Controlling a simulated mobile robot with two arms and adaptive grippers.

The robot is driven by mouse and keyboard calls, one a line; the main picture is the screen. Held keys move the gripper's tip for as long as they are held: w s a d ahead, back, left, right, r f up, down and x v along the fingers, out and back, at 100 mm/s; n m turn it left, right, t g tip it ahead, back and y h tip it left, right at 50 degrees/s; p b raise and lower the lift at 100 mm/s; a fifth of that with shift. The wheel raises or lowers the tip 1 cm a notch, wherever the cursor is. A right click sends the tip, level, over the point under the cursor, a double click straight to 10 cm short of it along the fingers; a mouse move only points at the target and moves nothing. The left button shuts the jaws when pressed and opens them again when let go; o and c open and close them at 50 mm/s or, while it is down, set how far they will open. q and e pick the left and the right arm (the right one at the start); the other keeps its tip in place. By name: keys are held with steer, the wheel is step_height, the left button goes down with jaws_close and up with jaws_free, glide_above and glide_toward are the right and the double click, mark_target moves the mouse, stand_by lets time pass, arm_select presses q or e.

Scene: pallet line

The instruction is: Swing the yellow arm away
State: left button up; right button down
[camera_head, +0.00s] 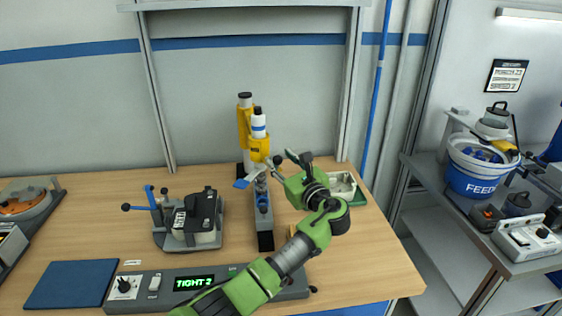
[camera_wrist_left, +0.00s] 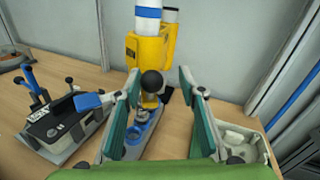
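The yellow arm (camera_head: 258,148) hangs on a dark post at the back of the bench, with a white, blue-banded cylinder on top. In the left wrist view, the yellow arm (camera_wrist_left: 148,56) carries a black ball knob (camera_wrist_left: 152,82) on its near side. My left gripper (camera_head: 277,169) reaches in from the lower right of the arm. Its green-padded fingers (camera_wrist_left: 160,88) are open, one on each side of the knob in the picture; I see no contact. A grey fixture base (camera_head: 263,205) with a blue part lies below the yellow arm. My right gripper is not in view.
A clamp fixture (camera_head: 190,218) with blue and black levers stands left of the yellow arm. A light tray (camera_head: 342,186) sits to the right. A control box (camera_head: 155,289) reading "TIGHT" and a blue mat (camera_head: 70,284) are in front. A FEED bucket (camera_head: 478,172) stands on the right shelf.

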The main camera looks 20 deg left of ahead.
arm_select(q)
steer(key=shift+s, duration=0.1)
steer(key=v, duration=1.2)
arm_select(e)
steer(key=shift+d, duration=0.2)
